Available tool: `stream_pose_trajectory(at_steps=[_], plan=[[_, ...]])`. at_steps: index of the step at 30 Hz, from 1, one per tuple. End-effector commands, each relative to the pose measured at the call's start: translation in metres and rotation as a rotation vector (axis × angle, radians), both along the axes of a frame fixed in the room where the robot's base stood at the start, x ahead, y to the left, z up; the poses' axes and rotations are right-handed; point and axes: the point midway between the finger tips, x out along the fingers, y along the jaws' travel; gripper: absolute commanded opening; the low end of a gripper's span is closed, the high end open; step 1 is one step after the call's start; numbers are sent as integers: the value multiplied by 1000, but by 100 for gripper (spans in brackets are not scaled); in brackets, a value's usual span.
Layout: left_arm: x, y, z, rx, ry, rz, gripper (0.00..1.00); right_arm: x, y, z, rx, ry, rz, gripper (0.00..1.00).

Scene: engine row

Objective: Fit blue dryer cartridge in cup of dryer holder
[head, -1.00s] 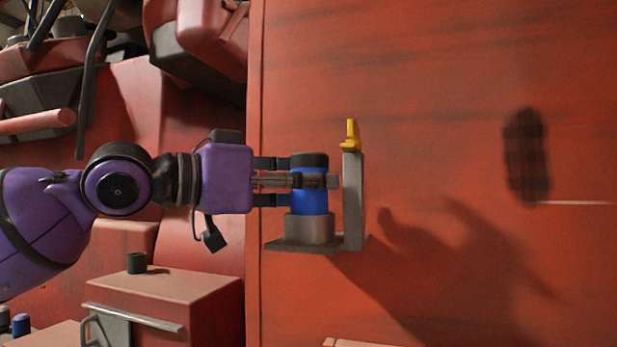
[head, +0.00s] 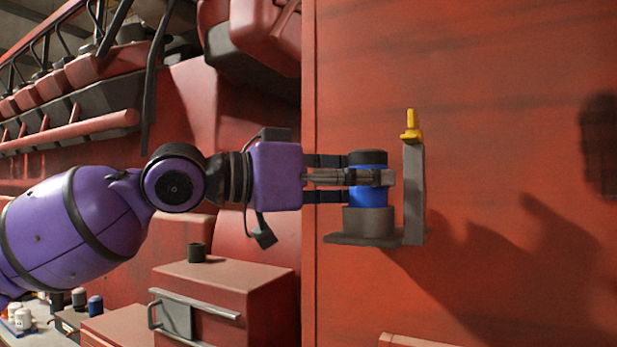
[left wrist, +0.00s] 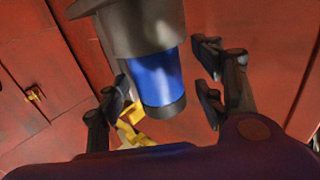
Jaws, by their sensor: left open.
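The blue dryer cartridge (head: 367,196) with a black top stands upright in the grey cup (head: 368,221) of the dryer holder (head: 413,195). Its lower end is hidden inside the cup. My left gripper (head: 382,178) reaches in from the left, level with the cartridge's upper part, with its fingers around it. In the left wrist view the cartridge (left wrist: 158,77) and cup (left wrist: 143,28) lie between the open fingers, with a gap visible on the right side. My right gripper is not in view.
A yellow piece (head: 411,129) tops the holder's upright plate. The red panel (head: 500,70) stands behind it. A red cabinet (head: 225,295) with a small dark cup (head: 196,252) is below my arm.

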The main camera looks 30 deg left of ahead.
Motion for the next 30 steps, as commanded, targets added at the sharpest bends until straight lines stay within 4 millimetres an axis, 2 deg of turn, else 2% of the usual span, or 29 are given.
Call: stream_pose_trajectory(at_steps=[14, 30], plan=[[-27, 25, -1, 1, 4, 0, 62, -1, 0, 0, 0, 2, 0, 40], [-75, 70, 2, 0, -1, -1, 62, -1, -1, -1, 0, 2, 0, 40]])
